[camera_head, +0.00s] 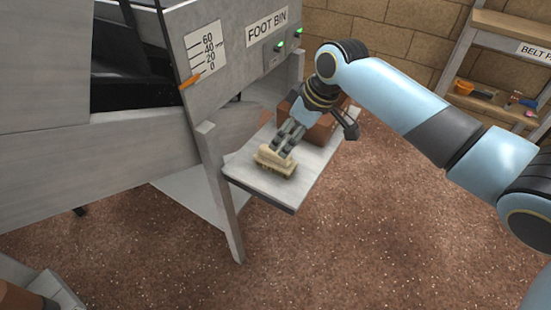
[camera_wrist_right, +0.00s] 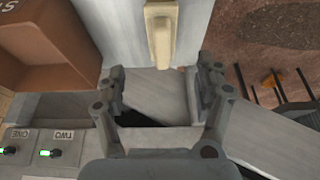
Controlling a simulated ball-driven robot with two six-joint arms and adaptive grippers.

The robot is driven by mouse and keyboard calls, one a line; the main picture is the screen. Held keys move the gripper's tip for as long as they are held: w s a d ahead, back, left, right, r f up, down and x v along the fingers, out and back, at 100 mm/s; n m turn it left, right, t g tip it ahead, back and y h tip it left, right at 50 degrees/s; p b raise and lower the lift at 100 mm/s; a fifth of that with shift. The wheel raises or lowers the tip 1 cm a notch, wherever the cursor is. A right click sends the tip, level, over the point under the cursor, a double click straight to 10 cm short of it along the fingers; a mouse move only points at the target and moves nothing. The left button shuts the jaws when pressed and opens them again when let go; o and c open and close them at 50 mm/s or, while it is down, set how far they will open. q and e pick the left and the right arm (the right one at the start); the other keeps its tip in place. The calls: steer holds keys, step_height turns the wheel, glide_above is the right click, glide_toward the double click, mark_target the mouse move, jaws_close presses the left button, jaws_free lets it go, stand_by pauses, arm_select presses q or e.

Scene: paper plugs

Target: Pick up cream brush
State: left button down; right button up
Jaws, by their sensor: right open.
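The cream brush (camera_head: 275,161) lies on a grey shelf (camera_head: 262,189) that sticks out from the foot bin machine. In the right wrist view the brush (camera_wrist_right: 160,32) shows as a cream block at the top centre, beyond the fingertips. My right gripper (camera_head: 284,143) reaches down over the shelf, close to the brush in the head view. In the right wrist view the gripper (camera_wrist_right: 162,78) is open, with nothing between its fingers. Part of the brush's far side is hidden by the fingers in the head view. My left gripper is in neither view.
A brown box (camera_head: 322,127) stands on the shelf behind my right gripper; it also shows in the wrist view (camera_wrist_right: 45,40). The grey machine (camera_head: 245,65) with green lights borders the shelf's left. A rack (camera_head: 497,65) with small items stands at the far right.

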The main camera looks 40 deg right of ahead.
mark_target(277, 152)
steer(key=x, duration=0.4)
steer(key=shift+f+b, duration=0.15)
steer(key=shift+b, duration=0.25)
steer(key=b+x, duration=0.1)
steer(key=x, duration=0.4)
steer(key=shift+w+a+f, duration=0.15)
steer(key=shift+w+a, duration=0.05)
steer(key=c, duration=1.3)
